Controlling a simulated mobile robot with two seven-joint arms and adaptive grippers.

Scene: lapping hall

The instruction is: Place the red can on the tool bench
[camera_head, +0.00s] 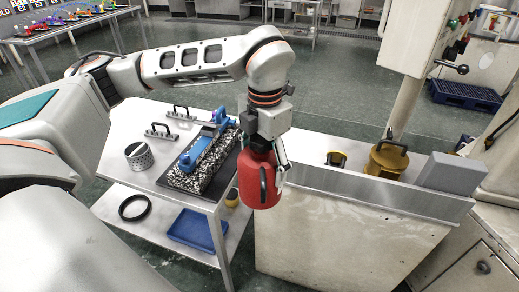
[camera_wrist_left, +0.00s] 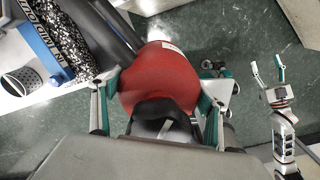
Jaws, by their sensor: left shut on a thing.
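The red can (camera_head: 258,182) has a dark handle and hangs upright in my left gripper (camera_head: 266,152). In the left wrist view, the can (camera_wrist_left: 160,75) sits between the two fingers of the left gripper (camera_wrist_left: 160,90), which is shut on it. It is in the air by the right edge of a steel table (camera_head: 140,180), in front of a pale cabinet. I cannot tell for sure which surface is the tool bench. My right gripper (camera_wrist_left: 268,68) shows at the right of the left wrist view, empty with its fingers apart.
The steel table holds a speckled granite block (camera_head: 208,170) with a blue tool on it, a perforated cup (camera_head: 139,156) and two handled plates. A brass pot (camera_head: 386,160) stands on the cabinet (camera_head: 340,222).

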